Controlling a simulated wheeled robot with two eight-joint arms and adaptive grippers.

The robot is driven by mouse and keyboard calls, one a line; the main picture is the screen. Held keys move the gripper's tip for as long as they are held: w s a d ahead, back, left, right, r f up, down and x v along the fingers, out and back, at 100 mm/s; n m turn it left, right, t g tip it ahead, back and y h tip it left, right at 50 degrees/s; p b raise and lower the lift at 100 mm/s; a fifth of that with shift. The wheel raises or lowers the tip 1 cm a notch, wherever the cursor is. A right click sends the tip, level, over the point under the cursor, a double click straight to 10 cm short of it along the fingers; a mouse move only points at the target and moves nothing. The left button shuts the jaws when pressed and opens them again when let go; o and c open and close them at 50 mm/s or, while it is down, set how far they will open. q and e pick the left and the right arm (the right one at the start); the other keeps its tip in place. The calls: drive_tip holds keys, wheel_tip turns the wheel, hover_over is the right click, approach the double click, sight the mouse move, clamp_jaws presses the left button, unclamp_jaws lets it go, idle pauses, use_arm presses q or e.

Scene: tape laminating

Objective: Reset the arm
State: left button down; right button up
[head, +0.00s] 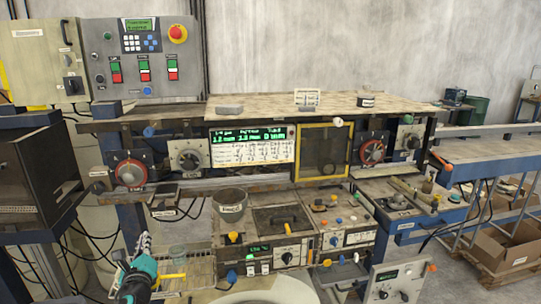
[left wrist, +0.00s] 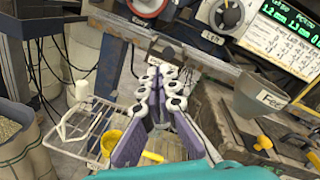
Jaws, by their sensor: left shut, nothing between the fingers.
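My left gripper (head: 143,243) is at the lower left of the head view, with its teal body below and its fingers pointing up. It is shut and holds nothing. In the left wrist view its purple-and-white fingers (left wrist: 161,88) come together in the middle of the picture, in front of the machine. A wire rack (left wrist: 82,128) is to the left of the fingers in that view, and the gripper appears apart from it. My right gripper does not show in either view.
The laminating machine's control panel (head: 140,57) stands at the back left. A grey hopper cup (head: 230,204) sits right of my left gripper. Cardboard boxes (head: 512,246) lie at the far right.

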use_arm(q)
drive_tip(key=s+d+f+n+g+h, duration=0.3)
drive_tip(key=s+d+f+n+g, duration=0.2)
drive_tip(key=s+d+n, duration=0.5)
drive_tip(key=s+d+f+n+g+h, duration=0.3)
drive_tip(key=s+d+f+n, duration=0.4)
drive_tip(key=s+d+n, duration=0.4)
drive_tip(key=s+n+g, duration=0.1)
drive_tip(key=s+n, duration=0.3)
drive_tip(key=s, duration=0.2)
drive_tip(key=shift+f+g, duration=0.3)
drive_tip(key=shift+g, duration=0.1)
